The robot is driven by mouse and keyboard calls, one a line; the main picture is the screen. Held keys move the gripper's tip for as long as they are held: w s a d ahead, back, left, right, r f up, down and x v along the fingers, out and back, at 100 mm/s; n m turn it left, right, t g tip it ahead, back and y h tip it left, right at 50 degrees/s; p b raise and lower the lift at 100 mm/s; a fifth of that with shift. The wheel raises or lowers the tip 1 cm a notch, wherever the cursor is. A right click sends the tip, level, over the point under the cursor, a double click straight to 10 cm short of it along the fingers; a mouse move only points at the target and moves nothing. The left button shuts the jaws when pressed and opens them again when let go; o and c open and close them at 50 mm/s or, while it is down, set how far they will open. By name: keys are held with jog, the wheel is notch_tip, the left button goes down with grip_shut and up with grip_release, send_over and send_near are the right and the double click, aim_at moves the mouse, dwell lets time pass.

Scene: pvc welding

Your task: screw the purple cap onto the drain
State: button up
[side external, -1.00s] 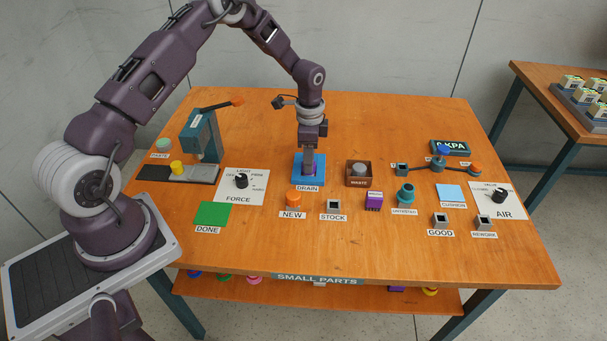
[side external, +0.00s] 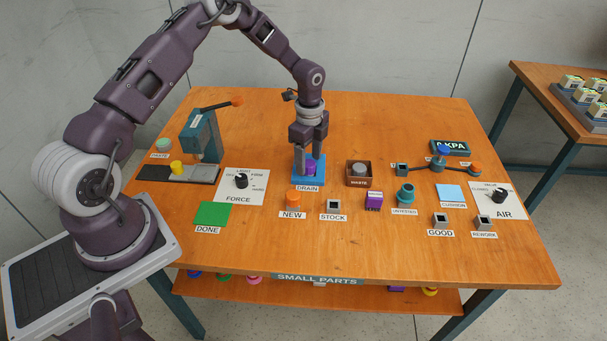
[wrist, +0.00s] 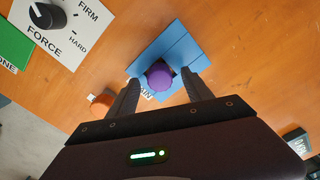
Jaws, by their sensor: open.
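The purple cap (side external: 309,167) sits at the drain, on the blue pad labelled DRAIN (side external: 299,180). In the wrist view the round purple cap (wrist: 159,76) shows from above over the blue pad (wrist: 182,48). My gripper (side external: 309,168) points down at the drain with its fingers apart on either side of the cap. In the wrist view the gap between the open fingers (wrist: 163,82) frames the cap, with space beside it. The drain opening under the cap is hidden, so how far the cap is threaded cannot be told.
A brown waste box (side external: 359,181) stands just right of the drain. An orange part (side external: 292,198) at NEW and a grey socket (side external: 334,206) at STOCK are in front. The FORCE dial (side external: 241,181) and a press (side external: 202,140) stand to the left.

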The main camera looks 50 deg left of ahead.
notch_tip(320, 180, up, 9)
dwell(0.7)
notch_tip(320, 180, up, 10)
jog(key=f+n+t+y, duration=0.1)
jog(key=n, duration=0.1)
send_over(309, 163)
jog(key=s+d, duration=0.3)
jog(key=s+d+r+n+t, duration=0.1)
jog(key=s+d+r+n, duration=0.25)
jog(key=s+r, duration=0.6)
jog(key=s+d+r+n+t, duration=0.1)
jog(key=s+n, duration=0.3)
jog(key=s, duration=0.5)
jog(key=s+d+r+n+t+h, duration=0.1)
jog(key=s+n, duration=0.4)
jog(key=s, duration=0.5)
jog(key=shift+d+r+t, duration=0.8)
jog(key=shift+d+r, duration=0.15)
jog(key=shift+d, duration=0.3)
jog(key=shift+n, duration=0.25)
